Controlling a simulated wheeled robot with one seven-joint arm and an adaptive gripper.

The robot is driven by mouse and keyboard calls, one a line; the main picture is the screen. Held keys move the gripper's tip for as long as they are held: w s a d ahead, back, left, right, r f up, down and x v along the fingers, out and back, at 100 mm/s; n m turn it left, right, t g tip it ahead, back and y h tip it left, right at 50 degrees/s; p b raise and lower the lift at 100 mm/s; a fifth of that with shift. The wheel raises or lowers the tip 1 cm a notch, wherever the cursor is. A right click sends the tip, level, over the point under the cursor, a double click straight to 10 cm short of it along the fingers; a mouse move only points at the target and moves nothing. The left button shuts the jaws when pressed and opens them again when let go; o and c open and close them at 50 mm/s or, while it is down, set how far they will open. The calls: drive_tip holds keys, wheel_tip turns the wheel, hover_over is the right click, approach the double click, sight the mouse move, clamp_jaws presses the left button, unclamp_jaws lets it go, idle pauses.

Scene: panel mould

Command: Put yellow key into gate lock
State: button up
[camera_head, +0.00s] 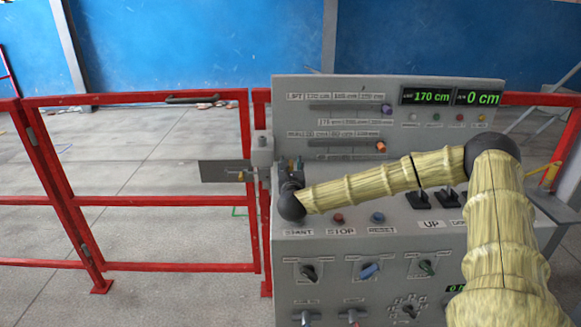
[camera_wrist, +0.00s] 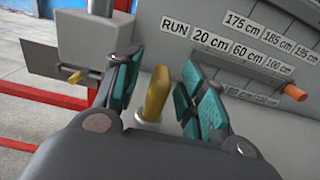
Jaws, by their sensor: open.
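The yellow key (camera_wrist: 155,95) stands up from a small pale round base (camera_wrist: 147,123) on the grey panel in the wrist view. My gripper (camera_wrist: 163,70) is open, with one teal-padded finger on each side of the key and visible gaps between. In the head view my gripper (camera_head: 291,170) is at the panel's left edge, and the key is hidden there. The gate lock is a grey box (camera_head: 262,148) on the red post beside the panel, with a dark plate on its left; the box also shows in the wrist view (camera_wrist: 88,38).
The grey control panel (camera_head: 330,250) has sliders, switches, knobs and green displays (camera_head: 451,97). An orange slider knob (camera_wrist: 294,92) sticks out right of my gripper. A small yellow-brass piece (camera_wrist: 75,77) sits by the lock plate. The red gate (camera_head: 150,200) stands left, with open floor behind it.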

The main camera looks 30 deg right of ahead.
drive_tip(key=shift+w+d, duration=0.2)
drive_tip(key=shift+w, duration=0.05)
drive_tip(key=shift+c, duration=0.2)
clamp_jaws()
